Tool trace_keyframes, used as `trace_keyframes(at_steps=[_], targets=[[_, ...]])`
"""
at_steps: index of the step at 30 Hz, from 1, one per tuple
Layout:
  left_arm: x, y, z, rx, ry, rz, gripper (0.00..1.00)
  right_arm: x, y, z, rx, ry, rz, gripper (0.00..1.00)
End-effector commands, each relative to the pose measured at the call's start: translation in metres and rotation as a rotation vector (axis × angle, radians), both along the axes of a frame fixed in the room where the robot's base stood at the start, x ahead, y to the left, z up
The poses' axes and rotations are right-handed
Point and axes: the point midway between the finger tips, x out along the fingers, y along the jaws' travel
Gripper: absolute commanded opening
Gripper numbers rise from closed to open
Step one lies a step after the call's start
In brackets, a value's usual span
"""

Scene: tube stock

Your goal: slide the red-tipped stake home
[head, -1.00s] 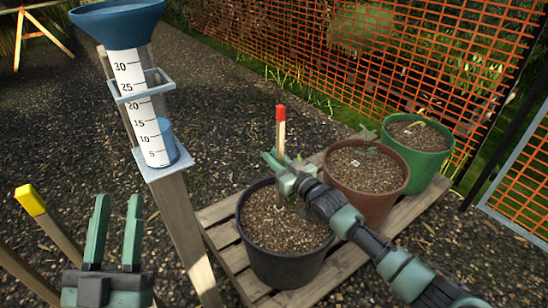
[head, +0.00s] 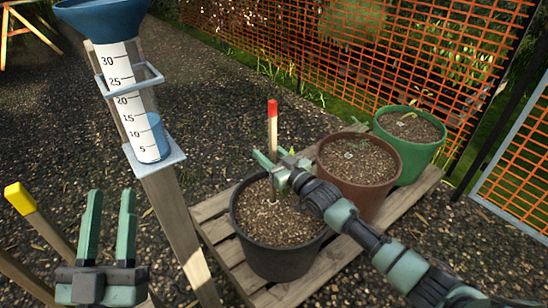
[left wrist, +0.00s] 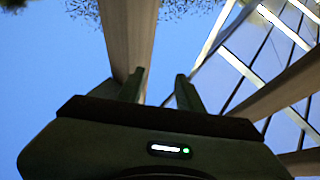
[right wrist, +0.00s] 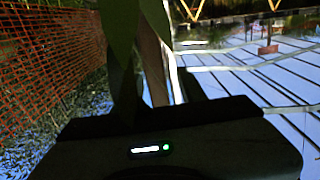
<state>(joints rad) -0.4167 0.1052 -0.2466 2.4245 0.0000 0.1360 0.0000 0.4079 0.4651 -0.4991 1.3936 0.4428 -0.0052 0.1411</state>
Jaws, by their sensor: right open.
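The wooden stake with a red tip (head: 272,118) stands upright in the soil of the black pot (head: 277,262). My right gripper (head: 272,163) is open low on the stake, just above the soil, with its fingers beside or around it; the exact fit is hard to tell. In the right wrist view the stake's wood (right wrist: 151,62) shows close against the fingers, which look dark and leaf-green. My left gripper (head: 108,228) is open and empty at the lower left, well away from the pot.
A brown pot (head: 357,182) and a green pot (head: 420,152) stand behind on the wooden pallet (head: 222,232). A rain gauge (head: 133,110) on a post stands left of the pots. A yellow-tipped stake (head: 20,197) is at far left. Orange netting (head: 400,50) runs behind.

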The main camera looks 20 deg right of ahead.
Motion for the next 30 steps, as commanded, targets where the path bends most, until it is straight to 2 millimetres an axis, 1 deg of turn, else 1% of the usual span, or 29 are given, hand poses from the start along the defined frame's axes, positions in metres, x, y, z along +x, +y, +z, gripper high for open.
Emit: trace_keyframes(at_steps=[5, 7, 12, 15, 18, 21, 30], targets=[[0.015, 0.001, -0.027, 0.048, 0.17, 0.01, 0.36, -0.019, -0.007, 0.002, 0.0, 0.001, 0.0, 0.41], [0.02, 0.002, -0.042, 0.07, 0.252, 0.016, 0.36, -0.029, -0.01, 0.002, 0.0, 0.002, 0.001, 0.41], [0.025, 0.005, -0.077, 0.119, 0.432, 0.026, 0.36, -0.05, -0.018, 0.001, 0.0, 0.002, 0.0, 0.41], [0.026, 0.007, -0.094, 0.14, 0.511, 0.031, 0.36, -0.059, -0.022, 0.001, -0.001, 0.002, -0.001, 0.41], [0.025, 0.009, -0.105, 0.153, 0.563, 0.034, 0.36, -0.065, -0.024, 0.001, 0.0, 0.0, 0.0, 0.41], [0.024, 0.009, -0.11, 0.159, 0.589, 0.035, 0.36, -0.068, -0.025, 0.0, 0.0, 0.0, 0.0, 0.41], [0.024, 0.01, -0.112, 0.161, 0.596, 0.035, 0.36, -0.069, -0.025, 0.0, 0.0, -0.001, 0.0, 0.41]])
